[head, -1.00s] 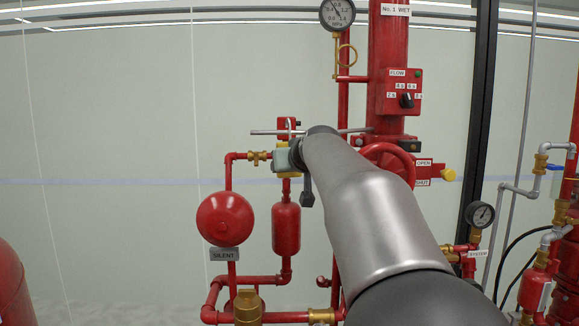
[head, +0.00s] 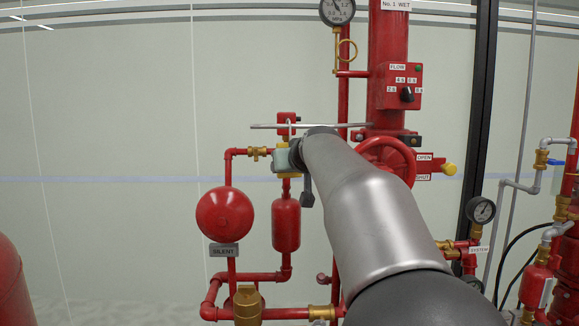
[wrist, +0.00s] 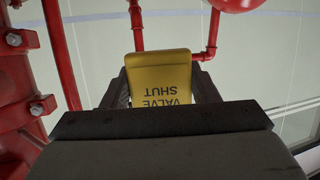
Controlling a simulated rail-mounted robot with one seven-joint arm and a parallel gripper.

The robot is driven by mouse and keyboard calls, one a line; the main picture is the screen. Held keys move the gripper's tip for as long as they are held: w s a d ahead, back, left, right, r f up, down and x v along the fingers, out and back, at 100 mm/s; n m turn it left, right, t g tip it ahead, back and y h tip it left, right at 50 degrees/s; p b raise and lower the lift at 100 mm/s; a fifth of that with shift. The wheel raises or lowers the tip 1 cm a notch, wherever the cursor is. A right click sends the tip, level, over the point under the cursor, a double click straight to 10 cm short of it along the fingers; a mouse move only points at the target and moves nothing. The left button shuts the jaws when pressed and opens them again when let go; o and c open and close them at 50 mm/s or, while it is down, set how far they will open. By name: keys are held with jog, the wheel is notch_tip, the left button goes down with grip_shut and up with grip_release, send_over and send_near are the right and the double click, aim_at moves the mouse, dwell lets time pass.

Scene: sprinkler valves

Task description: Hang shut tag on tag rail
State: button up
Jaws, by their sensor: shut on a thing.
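The shut tag (wrist: 158,82) is a yellow plate marked VALVE SHUT, upside down in the wrist view. My gripper (wrist: 160,90) is shut on it, with dark fingers on both sides. In the head view my gripper (head: 284,160) is just below the left part of the tag rail (head: 330,125), a thin grey horizontal rod. A small pale hook rises from the gripper to the rail's height. I cannot tell whether it is over the rail or only in front of it. Only a little yellow shows under the gripper.
A red handwheel (head: 386,158) is right of my arm. A red bell (head: 225,214) and a red cylinder (head: 286,222) hang below left among red pipes. A small red box (head: 286,118) is close behind the rail. Free wall is to the left.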

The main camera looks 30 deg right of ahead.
jog(key=shift+f+b, duration=0.45)
jog(key=shift+f, duration=0.15)
dwell(0.6)
jog(key=o, duration=1)
jog(key=shift+o, duration=0.2)
jog(key=shift+r, duration=0.1)
jog(key=shift+r, duration=0.1)
